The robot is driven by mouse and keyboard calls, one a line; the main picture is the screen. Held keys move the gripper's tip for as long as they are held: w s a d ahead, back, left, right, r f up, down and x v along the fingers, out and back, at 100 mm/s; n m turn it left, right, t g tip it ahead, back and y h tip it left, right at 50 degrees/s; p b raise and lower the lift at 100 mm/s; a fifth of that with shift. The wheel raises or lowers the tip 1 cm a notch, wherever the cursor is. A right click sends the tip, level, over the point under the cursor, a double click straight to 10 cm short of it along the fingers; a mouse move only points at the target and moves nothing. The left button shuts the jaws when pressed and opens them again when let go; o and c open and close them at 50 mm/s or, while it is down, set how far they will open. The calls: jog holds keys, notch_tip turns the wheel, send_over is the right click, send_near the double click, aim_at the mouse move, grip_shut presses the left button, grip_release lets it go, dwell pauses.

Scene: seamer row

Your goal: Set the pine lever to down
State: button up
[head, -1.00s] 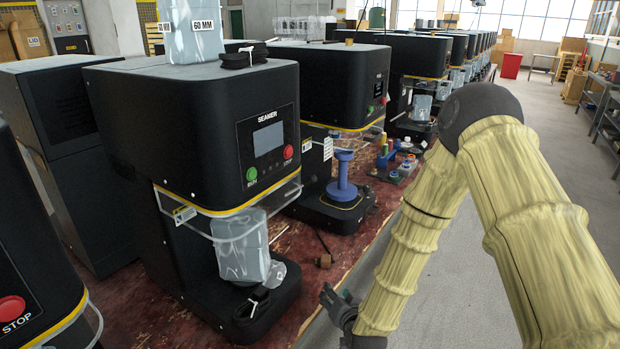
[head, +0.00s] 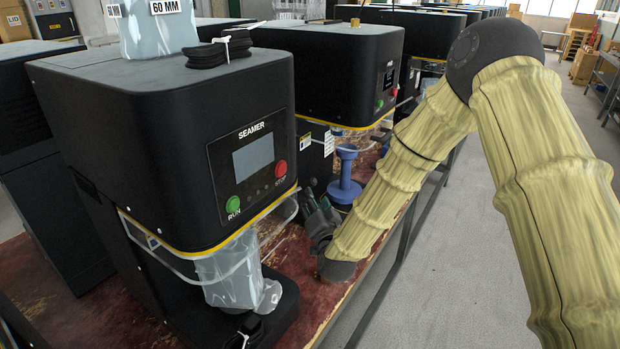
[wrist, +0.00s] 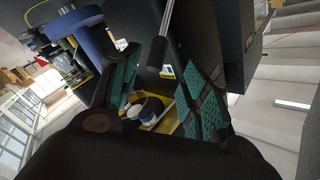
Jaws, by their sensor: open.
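My gripper (head: 318,203) is low over the red bench, between the near seamer (head: 150,130) and the blue spool-shaped stand (head: 345,175). In the wrist view its two teal-padded fingers (wrist: 163,88) are spread apart, with nothing clasped. A thin grey rod with a dark end (wrist: 166,38) reaches in from the top, in front of the opening between the fingers. It may be the lever; I cannot confirm that it is the pine one or read its position. No pine-coloured handle shows clearly in the head view, where my gripper and arm cover part of the bench.
The second seamer (head: 330,65) stands behind the blue stand, which also shows in the wrist view (wrist: 88,32). The aisle floor (head: 460,250) at right is free.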

aim_at(311, 186)
jog(key=x, duration=0.2)
jog(key=p+x, duration=0.1)
jog(key=x, duration=0.2)
jog(key=p+x, duration=0.1)
jog(key=x, duration=0.2)
jog(key=shift+w+d+r, duration=0.15)
jog(key=shift+d+r, duration=0.05)
jog(key=shift+d, duration=0.15)
jog(key=shift+x, duration=0.95)
jog(key=shift+f, duration=0.1)
jog(key=shift+c, duration=0.5)
grip_shut()
